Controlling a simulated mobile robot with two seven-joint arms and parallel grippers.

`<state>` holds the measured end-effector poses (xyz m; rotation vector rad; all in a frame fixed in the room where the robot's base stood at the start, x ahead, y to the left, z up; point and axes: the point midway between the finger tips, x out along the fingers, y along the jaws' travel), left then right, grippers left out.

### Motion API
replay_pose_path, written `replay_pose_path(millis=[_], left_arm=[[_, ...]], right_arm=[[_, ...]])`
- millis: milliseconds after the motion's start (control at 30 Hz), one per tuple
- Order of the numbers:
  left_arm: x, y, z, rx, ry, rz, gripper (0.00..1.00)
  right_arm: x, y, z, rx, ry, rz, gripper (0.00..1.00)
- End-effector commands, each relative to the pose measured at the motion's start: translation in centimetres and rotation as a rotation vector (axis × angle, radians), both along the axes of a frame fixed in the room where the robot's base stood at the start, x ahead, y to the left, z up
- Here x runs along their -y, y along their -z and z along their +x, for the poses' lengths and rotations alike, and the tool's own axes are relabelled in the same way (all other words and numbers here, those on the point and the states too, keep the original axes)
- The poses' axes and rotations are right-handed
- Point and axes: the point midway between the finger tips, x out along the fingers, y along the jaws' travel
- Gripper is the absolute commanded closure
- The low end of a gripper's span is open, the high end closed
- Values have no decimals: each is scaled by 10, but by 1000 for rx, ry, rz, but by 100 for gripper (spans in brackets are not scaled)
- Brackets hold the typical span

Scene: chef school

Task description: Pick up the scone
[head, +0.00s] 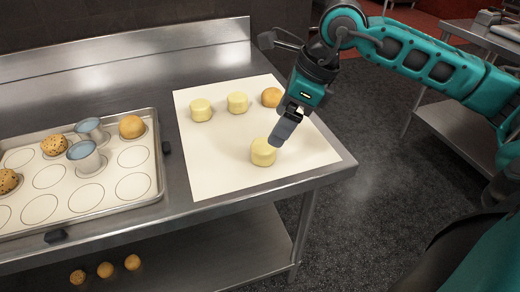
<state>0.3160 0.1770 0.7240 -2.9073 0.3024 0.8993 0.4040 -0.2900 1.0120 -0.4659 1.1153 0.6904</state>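Pale, round, scone-like pieces lie on a white sheet (215,172) on the steel table. Two of them, a left one (201,110) and a middle one (237,103), are at the back. A third pale piece (263,153) is nearer the front, and a browner round piece (271,97) is at the back right. Which of these is the scone I cannot tell for sure. My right gripper (281,140) points down just above and right of the front pale piece. Its fingers overlap in this view, so its opening is unclear. My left gripper is out of view.
A baking tray (160,190) on the left holds a paper with printed circles, round baked pieces (131,126) and two metal cups (84,157). Several small round pieces (105,270) show on the lower shelf. Another steel table (465,110) stands at the right. The sheet's front left is clear.

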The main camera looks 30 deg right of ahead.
Motion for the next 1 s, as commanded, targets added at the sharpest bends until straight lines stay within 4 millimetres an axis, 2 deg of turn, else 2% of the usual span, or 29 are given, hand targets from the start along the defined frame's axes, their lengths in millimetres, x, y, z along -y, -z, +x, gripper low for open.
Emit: replay_pose_path(millis=[100, 367, 633, 933, 1000], left_arm=[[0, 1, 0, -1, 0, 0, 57], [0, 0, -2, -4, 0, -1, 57], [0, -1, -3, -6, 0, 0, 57], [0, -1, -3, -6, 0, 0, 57], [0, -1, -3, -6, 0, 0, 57]], right_arm=[[-7, 19, 5, -3, -1, 4, 13], [-14, 37, 11, -1, -1, 4, 13], [-28, 72, 22, -2, 0, 5, 13], [-29, 77, 24, 1, 0, 4, 13], [-29, 77, 24, 1, 0, 4, 18]])
